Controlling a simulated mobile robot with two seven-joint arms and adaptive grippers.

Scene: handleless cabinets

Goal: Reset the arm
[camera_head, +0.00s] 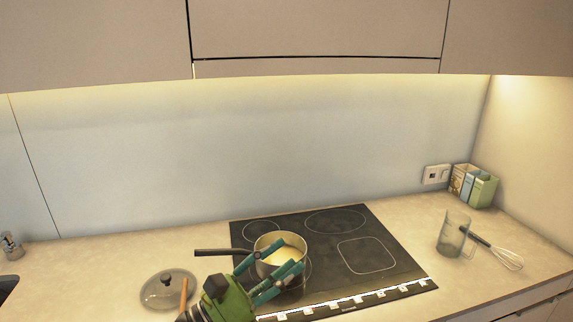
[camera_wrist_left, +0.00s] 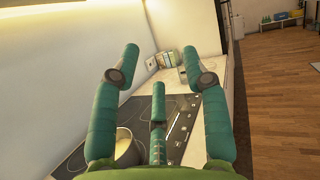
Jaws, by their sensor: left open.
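My left gripper (camera_head: 272,275) is in the lower middle of the head view, green with teal fingers. Its fingers are spread apart and hold nothing. It is at the near side of a pot (camera_head: 268,262) with yellowish contents and overlaps it; I cannot tell whether they touch. In the left wrist view the gripper (camera_wrist_left: 157,72) has its teal fingers spread, with the pot (camera_wrist_left: 127,150) below them at lower left. My right gripper is in neither view.
The pot stands on a black cooktop (camera_head: 385,255). A glass lid (camera_head: 160,289) lies left of it. A glass jug (camera_head: 452,236), a whisk (camera_head: 508,258) and several boxes (camera_head: 482,190) are at the right. Cabinets (camera_head: 320,30) hang above. The counter's left part is mostly clear.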

